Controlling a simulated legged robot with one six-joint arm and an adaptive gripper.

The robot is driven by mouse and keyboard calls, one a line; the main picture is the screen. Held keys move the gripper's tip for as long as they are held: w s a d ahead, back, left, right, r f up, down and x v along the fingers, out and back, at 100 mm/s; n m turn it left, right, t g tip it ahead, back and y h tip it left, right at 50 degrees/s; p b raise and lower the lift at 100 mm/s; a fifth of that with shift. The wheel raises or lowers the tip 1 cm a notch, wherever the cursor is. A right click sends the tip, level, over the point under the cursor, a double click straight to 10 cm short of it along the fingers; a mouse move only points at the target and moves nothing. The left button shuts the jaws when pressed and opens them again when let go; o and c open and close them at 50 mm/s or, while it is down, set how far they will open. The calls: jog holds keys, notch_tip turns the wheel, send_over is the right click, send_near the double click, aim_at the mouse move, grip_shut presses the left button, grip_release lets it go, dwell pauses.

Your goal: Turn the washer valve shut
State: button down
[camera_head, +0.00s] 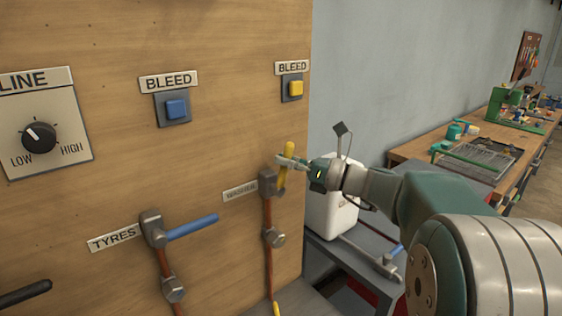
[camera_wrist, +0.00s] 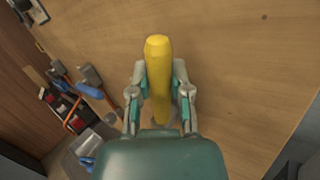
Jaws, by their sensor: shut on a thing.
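The washer valve is a grey body (camera_head: 270,181) on the wooden panel with a yellow lever handle (camera_head: 288,160). A label reading WASHER (camera_head: 240,191) is to its left. The handle points up and slightly tilted in the head view. My gripper (camera_head: 284,162) is shut on the yellow handle. In the wrist view the yellow handle (camera_wrist: 158,75) stands between the two fingers of my gripper (camera_wrist: 159,90), its tip extending past them. The valve body is hidden behind my gripper in the wrist view.
The tyres valve with a blue lever (camera_head: 192,228) is lower left on the panel (camera_head: 225,110). Blue (camera_head: 176,108) and yellow (camera_head: 296,88) bleed buttons sit above. A dial (camera_head: 40,138) is at far left. A white container (camera_head: 328,215) stands right of the panel; a workbench (camera_head: 415,150) is further right.

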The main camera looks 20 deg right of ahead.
jog(key=w+d+f+m+t+h, duration=0.1)
jog(key=m+t, duration=0.4)
jog(key=m, duration=0.6)
jog(key=w+d+f+m+t+h, duration=0.1)
jog(key=d+f+m+t+h, duration=0.2)
jog(key=f+m+t+h, duration=0.3)
jog(key=shift+d+m+t, duration=0.3)
jog(key=shift+d+m, duration=0.05)
jog(key=shift+m, duration=2.15)
jog(key=c, duration=0.5)
grip_release()
jog(key=shift+f, duration=0.1)
jog(key=shift+c, duration=0.2)
jog(key=v, duration=1.2)
